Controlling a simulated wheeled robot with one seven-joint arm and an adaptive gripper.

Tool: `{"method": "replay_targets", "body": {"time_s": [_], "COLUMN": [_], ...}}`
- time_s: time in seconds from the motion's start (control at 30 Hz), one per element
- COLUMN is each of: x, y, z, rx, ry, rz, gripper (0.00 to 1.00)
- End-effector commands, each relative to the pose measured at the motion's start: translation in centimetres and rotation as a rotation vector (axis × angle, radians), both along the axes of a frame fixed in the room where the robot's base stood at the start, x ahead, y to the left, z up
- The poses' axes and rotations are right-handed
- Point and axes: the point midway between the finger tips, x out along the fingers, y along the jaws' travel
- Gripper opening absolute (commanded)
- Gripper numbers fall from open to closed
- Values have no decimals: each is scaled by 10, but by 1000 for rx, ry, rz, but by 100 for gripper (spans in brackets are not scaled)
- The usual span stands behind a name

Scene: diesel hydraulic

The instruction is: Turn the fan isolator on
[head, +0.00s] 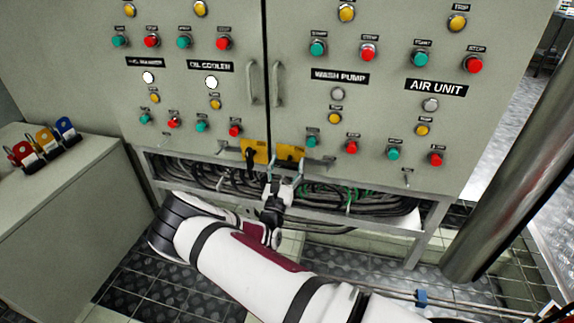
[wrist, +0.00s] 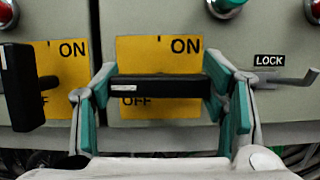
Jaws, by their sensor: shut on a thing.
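Two yellow isolator plates sit at the bottom of the grey cabinet, a left one (head: 261,147) and a right one (head: 291,151). No name reading "fan" is legible on either. In the wrist view, the right plate (wrist: 157,52) shows ON at its upper right and OFF at its lower left. Its black handle (wrist: 160,89) lies horizontal between the two words. My gripper (wrist: 161,84) is shut on this handle, one finger at each end; in the head view my gripper (head: 286,169) hides part of the handle. The left isolator's black handle (wrist: 20,88) stands upright.
A hooked metal lock lever (wrist: 285,80) marked LOCK projects just right of my gripper. Cable bundles (head: 340,195) run below the cabinet. Green and red buttons sit above. A side cabinet (head: 70,185) stands left, a thick pipe (head: 500,180) right.

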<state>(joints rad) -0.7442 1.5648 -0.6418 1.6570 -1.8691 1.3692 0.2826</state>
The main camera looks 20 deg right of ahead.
Motion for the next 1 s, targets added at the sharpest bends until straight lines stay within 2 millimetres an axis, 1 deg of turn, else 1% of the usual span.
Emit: {"method": "replay_targets", "body": {"time_s": [0.17, 0.37, 1.0], "x": [0, 0, 0], "y": [0, 0, -1], "z": [1, 1, 1], "rx": [65, 193, 719], "ry": [-36, -110, -415], "rz": [1, 1, 0], "gripper": [38, 38, 38]}}
